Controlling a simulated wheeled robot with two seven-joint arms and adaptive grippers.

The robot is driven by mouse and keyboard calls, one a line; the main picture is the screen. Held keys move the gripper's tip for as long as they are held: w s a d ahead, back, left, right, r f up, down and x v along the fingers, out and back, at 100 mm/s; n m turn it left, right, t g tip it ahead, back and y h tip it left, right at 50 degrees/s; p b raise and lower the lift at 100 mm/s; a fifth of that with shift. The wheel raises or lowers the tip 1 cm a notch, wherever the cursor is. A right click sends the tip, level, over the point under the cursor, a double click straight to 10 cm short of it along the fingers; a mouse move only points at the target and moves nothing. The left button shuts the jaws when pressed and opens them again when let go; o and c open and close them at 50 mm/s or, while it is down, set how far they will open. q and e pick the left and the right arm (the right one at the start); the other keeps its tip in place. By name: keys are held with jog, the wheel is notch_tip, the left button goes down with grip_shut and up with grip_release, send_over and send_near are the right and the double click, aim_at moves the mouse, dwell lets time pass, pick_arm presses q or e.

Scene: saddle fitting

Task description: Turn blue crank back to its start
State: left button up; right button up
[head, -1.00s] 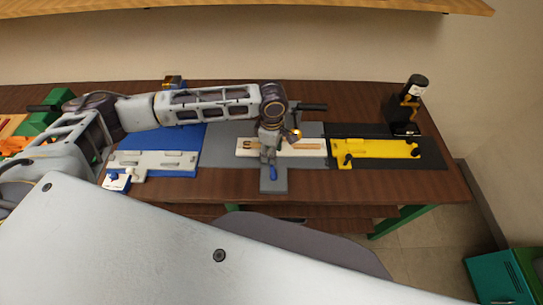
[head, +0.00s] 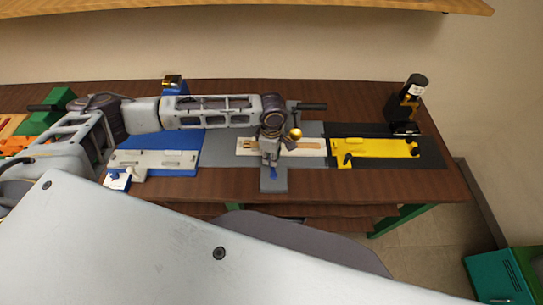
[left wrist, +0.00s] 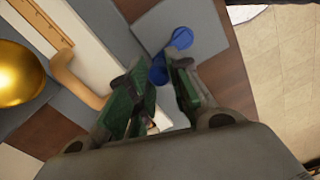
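The blue crank (head: 273,173) is at the front end of the grey station (head: 225,150), mostly hidden behind my left gripper (head: 269,160) in the head view. In the left wrist view its round blue end (left wrist: 180,38) shows beyond the fingers, and a blue part (left wrist: 158,73) lies between the fingertips. My left gripper (left wrist: 161,76) has its green-padded fingers drawn in close on both sides of that blue part and appears shut on it. The exact contact is partly hidden. My right gripper is not in view.
A white block with a tan strip (head: 310,148) lies beside the gripper, near a gold ball (head: 295,134) and a black lever (head: 312,106). A yellow fixture (head: 385,148) is to the right and a white-topped one (head: 155,160) on blue to the left.

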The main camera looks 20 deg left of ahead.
pick_arm(q)
grip_shut()
jog(key=shift+w+d+m, duration=0.1)
jog(key=shift+d+m, duration=0.1)
jog(key=shift+m, duration=0.3)
